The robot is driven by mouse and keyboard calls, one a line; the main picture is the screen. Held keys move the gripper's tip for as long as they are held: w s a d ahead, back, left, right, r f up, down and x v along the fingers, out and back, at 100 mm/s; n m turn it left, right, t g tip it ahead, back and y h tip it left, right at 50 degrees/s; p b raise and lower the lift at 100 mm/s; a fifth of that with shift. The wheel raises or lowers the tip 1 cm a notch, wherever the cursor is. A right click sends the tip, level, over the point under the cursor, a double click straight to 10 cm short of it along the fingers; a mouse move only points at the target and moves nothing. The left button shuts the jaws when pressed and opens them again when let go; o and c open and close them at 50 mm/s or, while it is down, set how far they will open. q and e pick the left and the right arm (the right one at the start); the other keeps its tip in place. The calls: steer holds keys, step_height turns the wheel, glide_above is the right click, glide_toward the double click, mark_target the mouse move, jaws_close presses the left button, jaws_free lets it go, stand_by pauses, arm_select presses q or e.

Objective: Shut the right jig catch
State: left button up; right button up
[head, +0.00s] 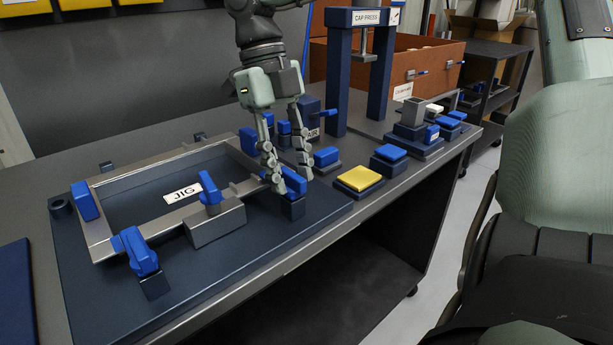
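The jig (107,241) is a grey metal frame on a dark blue base plate, with a white JIG label. At its right corner the right jig catch (294,182) has a blue handle on a dark post. My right gripper (291,182) points down over this catch. Its fingers are apart, one on each side of the blue handle, and hide part of it. Whether they touch it, and whether the catch is shut, I cannot tell. Another blue catch (139,252) stands at the near corner. My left gripper is not in view.
A blue toggle (210,188) on a grey block and a left blue block (84,201) are on the jig. A yellow pad (359,179) and blue blocks stand right of it. Behind is the blue cap press (337,75). The table's front edge is clear.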

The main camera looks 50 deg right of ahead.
mark_target(289, 172)
step_height(289, 172, up, 6)
steer(key=p, duration=0.3)
steer(key=shift+f+p, duration=0.1)
steer(key=shift+p, duration=0.2)
steer(key=shift+r, duration=1.15)
